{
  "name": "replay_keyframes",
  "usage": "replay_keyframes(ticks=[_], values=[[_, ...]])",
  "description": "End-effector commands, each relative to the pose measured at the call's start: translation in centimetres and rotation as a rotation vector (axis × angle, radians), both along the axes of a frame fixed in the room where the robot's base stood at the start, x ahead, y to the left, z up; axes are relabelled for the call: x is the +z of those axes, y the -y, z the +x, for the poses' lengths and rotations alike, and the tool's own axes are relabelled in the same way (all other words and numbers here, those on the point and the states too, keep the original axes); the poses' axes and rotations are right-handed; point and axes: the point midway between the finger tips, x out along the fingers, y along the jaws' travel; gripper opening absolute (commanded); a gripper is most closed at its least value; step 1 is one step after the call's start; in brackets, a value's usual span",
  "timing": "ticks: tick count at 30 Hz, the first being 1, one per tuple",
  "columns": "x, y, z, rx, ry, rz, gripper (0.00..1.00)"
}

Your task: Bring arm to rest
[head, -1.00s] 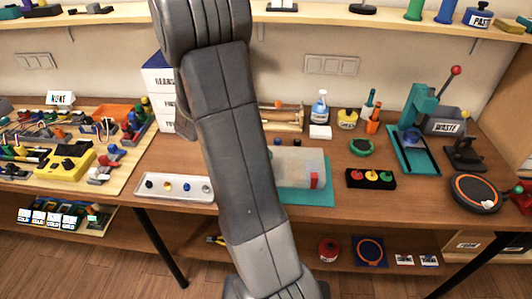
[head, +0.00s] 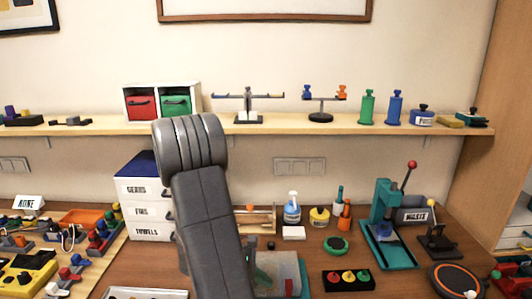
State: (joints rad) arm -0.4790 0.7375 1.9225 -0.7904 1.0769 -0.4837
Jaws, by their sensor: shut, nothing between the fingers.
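My grey arm (head: 212,225) rises from the bottom of the head view, a little left of the middle. The arm covers part of the bench and the right side of the drawer box. My gripper is not in view.
The bench holds a white drawer box (head: 143,200), a clear box (head: 280,272), a black block with coloured buttons (head: 348,280), a teal press (head: 385,225) and a grey waste bin (head: 412,216). The shelf (head: 290,127) above holds balance scales (head: 248,105) and bottles.

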Motion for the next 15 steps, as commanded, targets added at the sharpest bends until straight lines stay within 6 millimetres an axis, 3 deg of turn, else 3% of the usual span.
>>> replay_keyframes(ticks=[6,15], values=[[-0.1,-1.6,0.0,0.002,0.001,0.0,0.0],[0.0,-1.9,0.0,0.0,0.0,0.0,0.0]])
